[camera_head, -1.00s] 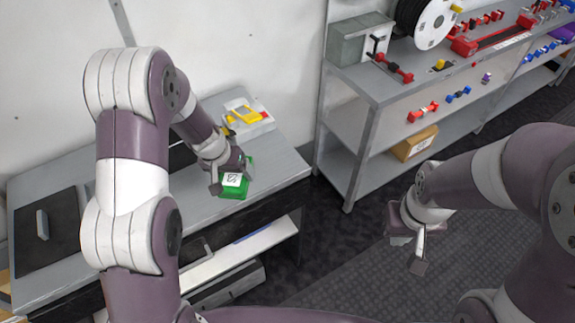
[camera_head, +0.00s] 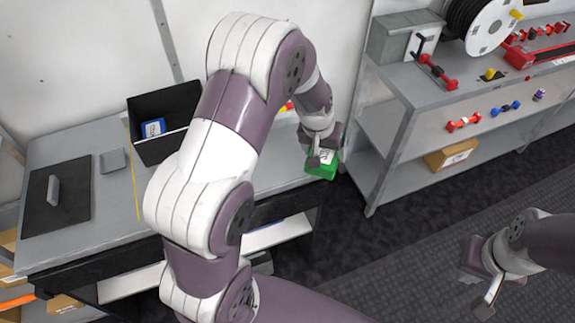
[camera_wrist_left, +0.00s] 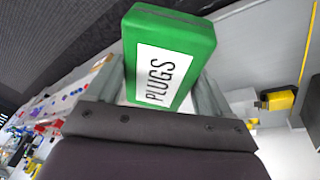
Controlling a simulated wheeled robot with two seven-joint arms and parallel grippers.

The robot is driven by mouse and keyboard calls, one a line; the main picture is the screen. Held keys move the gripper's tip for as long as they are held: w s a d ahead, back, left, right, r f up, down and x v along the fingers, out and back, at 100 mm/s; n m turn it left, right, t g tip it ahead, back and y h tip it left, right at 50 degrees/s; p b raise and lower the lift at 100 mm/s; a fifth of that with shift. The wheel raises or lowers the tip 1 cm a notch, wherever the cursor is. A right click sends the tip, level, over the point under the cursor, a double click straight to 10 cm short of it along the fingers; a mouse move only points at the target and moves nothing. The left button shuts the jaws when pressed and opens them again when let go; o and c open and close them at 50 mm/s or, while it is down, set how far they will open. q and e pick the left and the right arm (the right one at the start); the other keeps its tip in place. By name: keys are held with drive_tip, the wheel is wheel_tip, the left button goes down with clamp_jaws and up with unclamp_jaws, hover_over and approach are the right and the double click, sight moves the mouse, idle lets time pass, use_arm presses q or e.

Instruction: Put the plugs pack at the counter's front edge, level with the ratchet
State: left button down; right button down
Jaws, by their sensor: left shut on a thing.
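The plugs pack (camera_head: 322,170) is a green box with a white label, and "PLUGS" reads clearly in the left wrist view (camera_wrist_left: 165,75). My left gripper (camera_head: 320,158) is shut on it and holds it at the right end of the grey counter (camera_head: 100,225), out by the end edge. The wrist view shows a finger on each side of the pack. My right gripper (camera_head: 482,290) is empty, its fingers apart, over the dark floor. I cannot pick out the ratchet for sure; my left arm hides part of the counter.
A black bin (camera_head: 150,145) with a blue box (camera_head: 153,128) stands at the counter's back. A dark board (camera_head: 57,203) with a grey handle-like piece lies at the left. A yellow-black item (camera_wrist_left: 278,100) shows in the wrist view. A metal shelf unit (camera_head: 395,160) stands across a gap.

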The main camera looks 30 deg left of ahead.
use_arm(q)
drive_tip(key=n, duration=0.2)
drive_tip(key=n+y, duration=0.1)
drive_tip(key=shift+w+a+f, duration=0.2)
drive_tip(key=shift+w+f, duration=0.05)
drive_tip(key=shift+f, duration=0.05)
drive_tip(key=shift+a+n, duration=0.1)
drive_tip(key=shift+n, duration=0.3)
drive_tip(key=a+f, duration=0.2)
drive_tip(key=a, duration=0.1)
drive_tip(key=w+a+f, duration=0.1)
drive_tip(key=a+f, duration=0.1)
drive_tip(key=a, duration=0.2)
drive_tip(key=a+f+p, duration=0.1)
drive_tip(key=a+f, duration=0.1)
drive_tip(key=a, duration=0.2)
drive_tip(key=shift+w+a+f, duration=0.15)
drive_tip(key=shift+w+f, duration=0.05)
drive_tip(key=shift+f, duration=0.2)
drive_tip(key=shift+a+f, duration=0.2)
drive_tip(key=shift+f, duration=0.1)
wheel_tip(320, 180, down, 3)
drive_tip(key=shift+s+r, duration=0.1)
drive_tip(key=shift+f, duration=0.45)
unclamp_jaws()
